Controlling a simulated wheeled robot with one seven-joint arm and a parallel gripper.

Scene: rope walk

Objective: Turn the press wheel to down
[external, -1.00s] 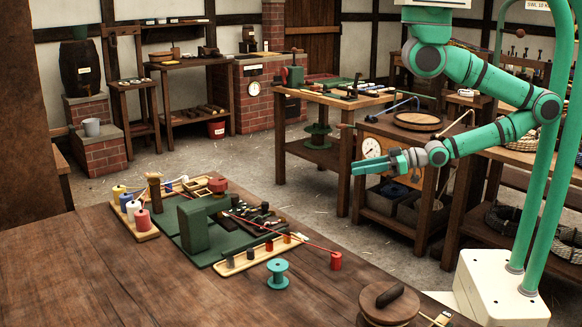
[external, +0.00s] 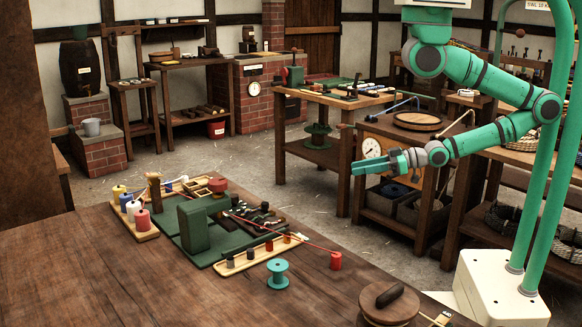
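My gripper (external: 368,165) hangs in the air at the right of the middle, beyond the wooden table and in front of the dial cabinet. Its green fingers point left and hold nothing that I can see; their gap is too small to judge. On the near table, a dark green block-shaped frame (external: 193,228) stands on a green base board, with a red knob-like part (external: 217,185) just behind it. I cannot make out for sure which part is the press wheel or how it is turned. My gripper is well apart from all of these.
A cabinet with a white dial (external: 371,148) stands behind my gripper. The table's front left is clear.

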